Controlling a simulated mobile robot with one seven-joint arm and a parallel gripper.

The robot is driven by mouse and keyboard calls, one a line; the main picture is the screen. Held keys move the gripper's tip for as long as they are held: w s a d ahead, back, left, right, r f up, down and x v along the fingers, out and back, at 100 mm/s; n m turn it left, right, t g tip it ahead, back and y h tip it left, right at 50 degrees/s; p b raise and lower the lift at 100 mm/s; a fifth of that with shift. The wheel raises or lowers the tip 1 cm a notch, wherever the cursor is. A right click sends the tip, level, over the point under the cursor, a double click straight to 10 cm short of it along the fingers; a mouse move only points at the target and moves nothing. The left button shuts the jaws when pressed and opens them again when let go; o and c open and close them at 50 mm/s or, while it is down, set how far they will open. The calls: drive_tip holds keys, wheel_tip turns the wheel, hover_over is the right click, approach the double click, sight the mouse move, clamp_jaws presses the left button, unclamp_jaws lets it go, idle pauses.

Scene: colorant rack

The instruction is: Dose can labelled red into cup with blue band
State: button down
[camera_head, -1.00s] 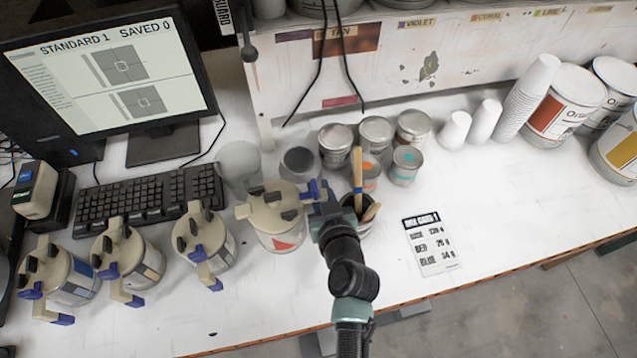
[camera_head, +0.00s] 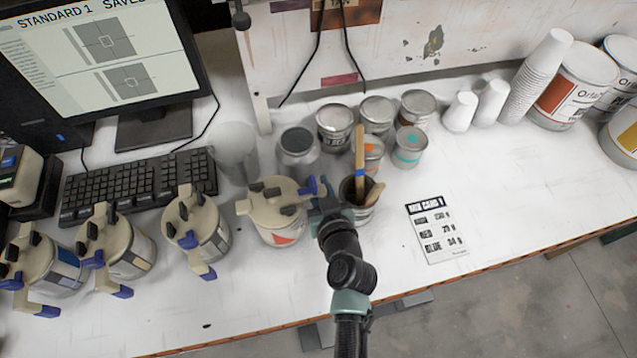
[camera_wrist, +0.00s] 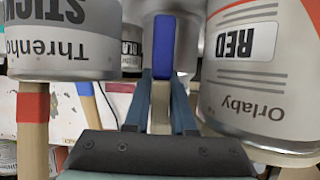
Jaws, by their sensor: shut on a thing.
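The dispenser can labelled red (camera_head: 281,221) stands in front of the keyboard's right end. It has a beige lid and a red triangle on its label. In the wrist view its RED label (camera_wrist: 246,42) is at the right. My gripper (camera_head: 318,200) is at the can's right side, shut on its beige lever with the blue end (camera_wrist: 163,48). I cannot make out a blue band on any cup. A hazy, see-through cup (camera_head: 236,150) stands behind the can, and plain white cups (camera_head: 460,111) stand at the back right.
A dark stick holder (camera_head: 359,193) with stirring sticks is close to the right of my gripper. Several small tins (camera_head: 335,122) stand behind it. More dispenser cans (camera_head: 196,228) stand at the left. A mix card (camera_head: 435,233) lies on clear table at the right.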

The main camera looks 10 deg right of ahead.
drive_tip(key=shift+f+b, duration=0.4)
drive_tip(key=shift+b, duration=0.2)
drive_tip(key=c, duration=0.7)
unclamp_jaws()
drive_tip(key=shift+f, duration=0.2)
drive_tip(key=shift+b+v, duration=1.45)
drive_tip(key=shift+v, duration=5.1)
drive_tip(key=shift+r, duration=0.15)
